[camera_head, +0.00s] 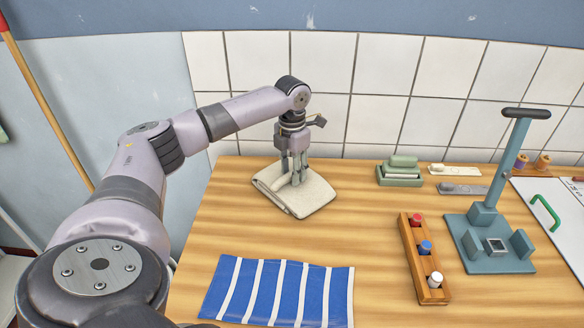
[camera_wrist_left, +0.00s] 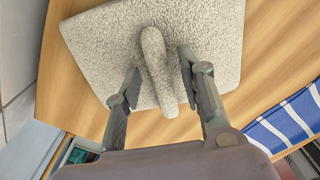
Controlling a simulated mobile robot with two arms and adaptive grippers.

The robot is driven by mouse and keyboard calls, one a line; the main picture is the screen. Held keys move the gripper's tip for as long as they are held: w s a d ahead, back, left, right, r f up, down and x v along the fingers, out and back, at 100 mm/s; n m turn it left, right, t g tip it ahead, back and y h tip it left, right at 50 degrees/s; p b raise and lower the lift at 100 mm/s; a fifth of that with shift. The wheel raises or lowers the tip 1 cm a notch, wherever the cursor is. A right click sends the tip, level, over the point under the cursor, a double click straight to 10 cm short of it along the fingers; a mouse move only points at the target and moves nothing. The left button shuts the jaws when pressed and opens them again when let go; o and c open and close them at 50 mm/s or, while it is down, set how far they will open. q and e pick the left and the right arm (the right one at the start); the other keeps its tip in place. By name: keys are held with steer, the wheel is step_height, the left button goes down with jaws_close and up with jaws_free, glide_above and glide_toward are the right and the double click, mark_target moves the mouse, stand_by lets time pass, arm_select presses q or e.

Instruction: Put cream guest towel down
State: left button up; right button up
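The cream guest towel (camera_head: 310,201) lies folded on the wooden table near the tiled wall. My left gripper (camera_head: 295,181) points down at the towel's top from above. In the left wrist view the towel (camera_wrist_left: 100,40) fills the upper middle, with a raised ridge of cloth standing up from it. The left gripper's fingers (camera_wrist_left: 156,74) are apart on either side of this ridge, with a small gap visible on each side. My right gripper is not in view.
A blue-and-white striped cloth (camera_head: 279,291) lies at the table's front. To the right are a wooden rack with spools (camera_head: 413,256), a teal stand (camera_head: 490,243) and green boxes (camera_head: 399,178). The table between towel and rack is clear.

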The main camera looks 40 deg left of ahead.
arm_select(q)
step_height(320, 180, up, 12)
steer(key=b, duration=0.1)
steer(key=shift+r, duration=0.15)
stand_by(0.5)
